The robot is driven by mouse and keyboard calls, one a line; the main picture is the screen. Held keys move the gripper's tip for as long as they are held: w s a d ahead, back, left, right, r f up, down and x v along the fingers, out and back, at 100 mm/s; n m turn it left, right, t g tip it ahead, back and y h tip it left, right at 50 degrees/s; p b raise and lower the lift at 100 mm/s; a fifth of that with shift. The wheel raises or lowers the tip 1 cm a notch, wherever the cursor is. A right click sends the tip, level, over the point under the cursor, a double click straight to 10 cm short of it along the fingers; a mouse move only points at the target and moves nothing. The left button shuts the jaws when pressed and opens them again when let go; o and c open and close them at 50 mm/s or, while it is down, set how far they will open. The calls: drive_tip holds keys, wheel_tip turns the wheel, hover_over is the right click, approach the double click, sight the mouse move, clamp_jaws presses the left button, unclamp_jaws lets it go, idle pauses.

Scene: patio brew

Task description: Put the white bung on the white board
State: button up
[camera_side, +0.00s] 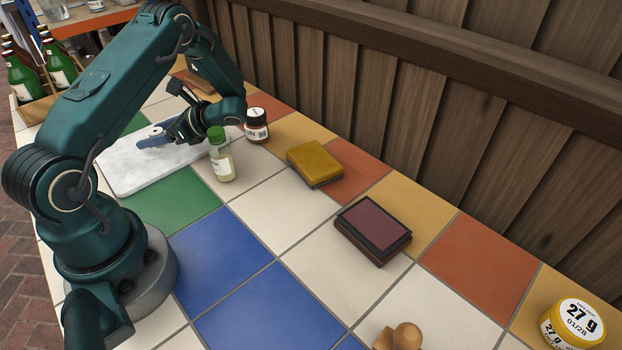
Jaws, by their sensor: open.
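The white board (125,180) is a pale marbled slab lying flat on the tiled table, on the far side of my arm's base. My gripper (146,138) is over the board, pointing left, with its jaws open. Its fingertips look low over the board's surface; I cannot tell whether they touch it.
A mustard box (315,163), ink pad (372,230), wooden stamp (398,337) and yellow tub (573,325) lie rightward. A bottle crate (36,108) is at left. Blue tiles are clear.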

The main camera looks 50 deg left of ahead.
sight(162, 131)
drive_tip(key=shift+r, duration=0.1)
drive_tip(key=shift+w+d+r, duration=0.15)
drive_tip(key=shift+w+d, duration=0.05)
drive_tip(key=v, duration=0.5)
wheel_tip(162, 131, up, 6)
drive_tip(key=s+d+r+n+t+h, duration=0.2)
drive_tip(key=d+n+t+h, duration=0.3)
drive_tip(key=d, duration=0.8)
drive_tip(key=s+d+r+n+t+h, duration=0.2)
drive_tip(key=d+r+n+t+h, duration=0.2)
drive_tip(key=d, duration=1)
drive_tip(key=n+t+h, duration=0.2)
drive_tip(key=t, duration=0.2)
drive_tip(key=shift+r, duration=0.2)
